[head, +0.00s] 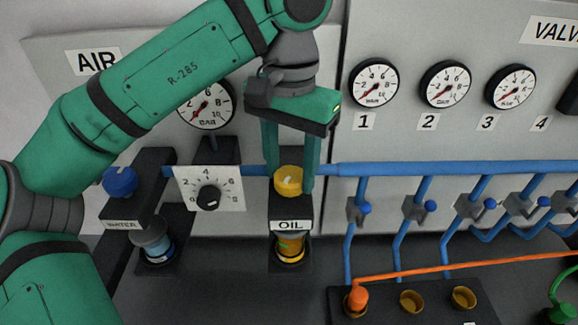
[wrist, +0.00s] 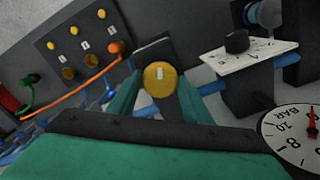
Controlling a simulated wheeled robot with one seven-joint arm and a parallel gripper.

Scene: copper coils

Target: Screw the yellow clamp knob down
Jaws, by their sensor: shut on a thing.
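The yellow clamp knob (head: 288,181) sits on top of the dark block labelled OIL (head: 291,225), with an amber oil jar (head: 291,248) beneath it. A pale mark shows on the knob's top. My gripper (head: 290,188) points down over the knob, with its two green fingers on either side, shut on it. In the wrist view the knob (wrist: 160,78) lies between the two finger tips. Whether the knob has any gap below it cannot be told.
A blue knob (head: 120,181) tops the WATER unit at left. A white dial plate (head: 209,188) stands close left of my gripper. A blue pipe (head: 430,168) runs behind. Blue valves and an orange hose (head: 470,265) are at right. Dark counter in front is mostly clear.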

